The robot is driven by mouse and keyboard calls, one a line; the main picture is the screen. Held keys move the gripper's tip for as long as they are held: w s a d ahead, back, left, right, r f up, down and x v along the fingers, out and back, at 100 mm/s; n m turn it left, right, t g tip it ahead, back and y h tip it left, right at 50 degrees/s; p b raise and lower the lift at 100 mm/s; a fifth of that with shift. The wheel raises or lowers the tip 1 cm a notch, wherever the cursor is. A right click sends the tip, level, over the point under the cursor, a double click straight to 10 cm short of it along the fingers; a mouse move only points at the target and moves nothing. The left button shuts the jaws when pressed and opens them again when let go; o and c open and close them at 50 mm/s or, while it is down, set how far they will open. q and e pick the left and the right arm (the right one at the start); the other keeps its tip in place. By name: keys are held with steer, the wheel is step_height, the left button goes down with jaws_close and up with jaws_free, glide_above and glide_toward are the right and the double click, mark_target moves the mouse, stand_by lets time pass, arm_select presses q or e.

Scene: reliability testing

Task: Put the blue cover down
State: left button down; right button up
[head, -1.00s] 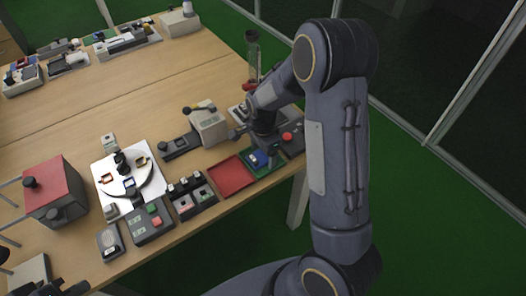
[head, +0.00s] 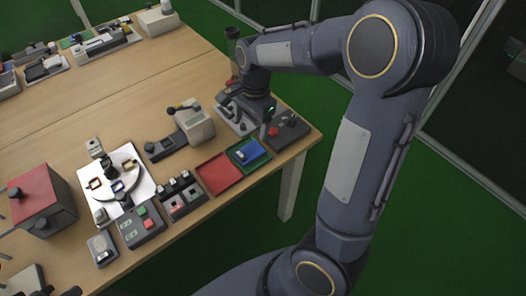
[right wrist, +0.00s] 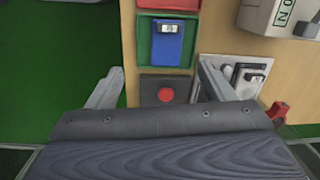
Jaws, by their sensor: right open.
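The blue cover (head: 249,151) lies in the green tray (head: 234,158) near the table's right front edge. In the right wrist view, the blue cover (right wrist: 168,45) lies flat within the green tray (right wrist: 143,50). My right gripper (head: 246,116) is open and empty, apart from the cover, over the area behind the tray. Its spread fingers also show in the right wrist view (right wrist: 160,76), with a red-button box between them. A dark part at the bottom left edge (head: 57,292) seems to be my left gripper; its jaws cannot be made out.
A red tray (head: 218,173) adjoins the green one. A dark box with a red button (head: 287,130) stands to the right at the table edge. A grey plate with a latch (right wrist: 240,75) lies beside it. A beige device (head: 195,122) stands behind the red tray.

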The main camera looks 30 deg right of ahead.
steer(key=s+a+r+n+t+y, duration=0.1)
steer(key=s+a+r+n+t, duration=0.1)
steer(key=s+n, duration=0.5)
steer(key=s+a+r+n+t+y+p, duration=0.1)
steer(key=s+n, duration=0.5)
steer(key=s, duration=0.6)
steer(key=shift+s+a+r+n+t+y, duration=0.45)
steer(key=shift+a+r+t, duration=0.65)
steer(key=shift+a+r, duration=0.75)
